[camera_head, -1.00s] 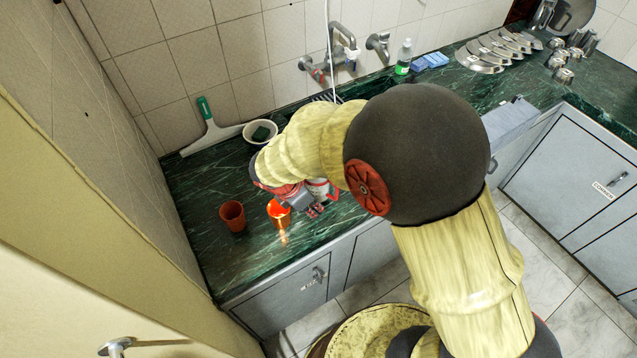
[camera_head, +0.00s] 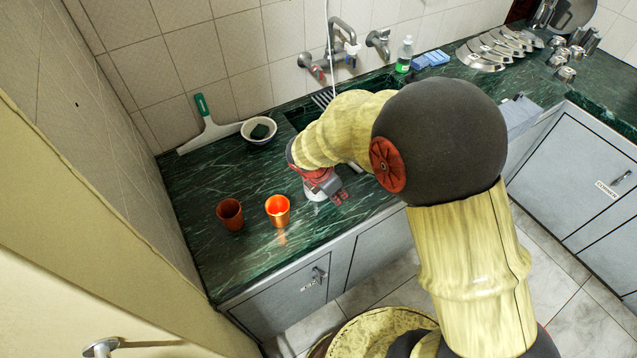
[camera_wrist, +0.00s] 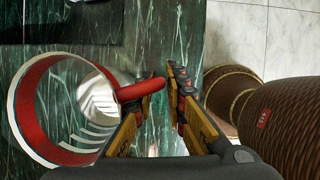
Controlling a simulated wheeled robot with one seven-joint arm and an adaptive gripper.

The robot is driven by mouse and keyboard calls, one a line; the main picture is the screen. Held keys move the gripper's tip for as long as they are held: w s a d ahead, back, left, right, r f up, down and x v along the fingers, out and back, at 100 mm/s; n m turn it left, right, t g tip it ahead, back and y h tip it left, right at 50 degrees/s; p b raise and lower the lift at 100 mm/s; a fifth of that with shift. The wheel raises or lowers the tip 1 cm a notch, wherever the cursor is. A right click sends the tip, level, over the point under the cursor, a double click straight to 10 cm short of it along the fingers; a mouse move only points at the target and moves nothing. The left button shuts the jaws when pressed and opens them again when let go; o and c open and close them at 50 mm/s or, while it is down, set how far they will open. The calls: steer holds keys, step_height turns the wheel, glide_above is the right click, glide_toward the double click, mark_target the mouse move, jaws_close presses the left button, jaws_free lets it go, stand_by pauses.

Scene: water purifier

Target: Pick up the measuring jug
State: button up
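The measuring jug (camera_wrist: 28,122) shows at the left of the wrist view, a round vessel with a red and white rim and white stripes inside. Its red handle (camera_wrist: 140,90) sticks out to the right, its end at the gap between my fingertips. My gripper (camera_wrist: 163,86) has its fingers apart, the left one overlapping the handle in view; I cannot tell whether they touch. In the head view my gripper (camera_head: 338,195) is low over the counter, right of the cups. There the arm and gripper hide most of the jug.
An orange cup (camera_head: 278,211) and a darker cup (camera_head: 230,214) stand left of my gripper on the green counter (camera_head: 190,200). Behind are a white bowl (camera_head: 259,130) with a sponge, a squeegee (camera_head: 209,130) and the tap (camera_head: 340,45). The counter's front edge is close.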

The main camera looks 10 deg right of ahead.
steer(key=shift+c, duration=0.2)
jaws_close()
stand_by(0.3)
steer(key=shift+r, duration=0.25)
